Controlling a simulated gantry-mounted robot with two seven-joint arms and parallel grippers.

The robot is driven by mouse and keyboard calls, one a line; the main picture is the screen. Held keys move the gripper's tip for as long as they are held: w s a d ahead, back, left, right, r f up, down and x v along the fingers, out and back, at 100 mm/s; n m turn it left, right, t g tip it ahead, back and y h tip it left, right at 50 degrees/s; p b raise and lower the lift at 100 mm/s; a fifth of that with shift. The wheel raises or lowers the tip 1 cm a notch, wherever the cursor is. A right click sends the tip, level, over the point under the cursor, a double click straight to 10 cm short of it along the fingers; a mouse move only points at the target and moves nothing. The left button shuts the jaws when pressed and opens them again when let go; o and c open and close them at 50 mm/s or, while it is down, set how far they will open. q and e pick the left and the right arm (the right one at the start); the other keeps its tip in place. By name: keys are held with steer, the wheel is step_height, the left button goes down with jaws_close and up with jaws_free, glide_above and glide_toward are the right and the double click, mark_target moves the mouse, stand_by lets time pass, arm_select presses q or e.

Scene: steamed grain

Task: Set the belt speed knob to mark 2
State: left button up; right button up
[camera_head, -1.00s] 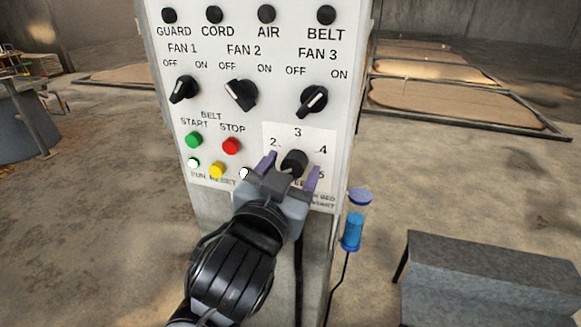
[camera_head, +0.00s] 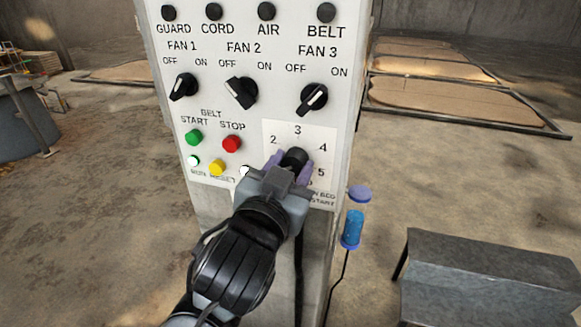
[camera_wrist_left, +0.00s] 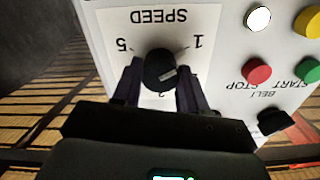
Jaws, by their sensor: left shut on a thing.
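The belt speed knob (camera_head: 294,158) is black and round, on a white dial plate (camera_head: 325,133) low on the panel. Marks 2, 3, 4 and 5 show around it in the head view. My left gripper (camera_head: 290,167) is shut on the knob, with one purple finger on each side. The wrist view shows the knob (camera_wrist_left: 160,70) upside down between the fingers, with a short pale line on its face. I cannot tell exactly which mark the line points to. My left gripper hides mark 1 in the head view. My right gripper is not in view.
The green start button (camera_head: 194,137), red stop button (camera_head: 231,144) and yellow button (camera_head: 217,168) are left of the dial. The FAN 3 switch (camera_head: 313,98) is just above. A blue cylinder (camera_head: 352,228) hangs right of the panel; a grey bench (camera_head: 480,265) stands lower right.

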arm_select(q)
steer(key=m, duration=1.1)
stand_by(0.3)
steer(key=shift+m, duration=0.4)
steer(key=o, duration=1)
steer(key=shift+o, duration=0.2)
steer(key=shift+s, duration=0.1)
steer(key=v, duration=1)
steer(key=shift+s+a+p, duration=0.15)
steer(key=shift+s+p, duration=0.1)
steer(key=shift+p, duration=0.2)
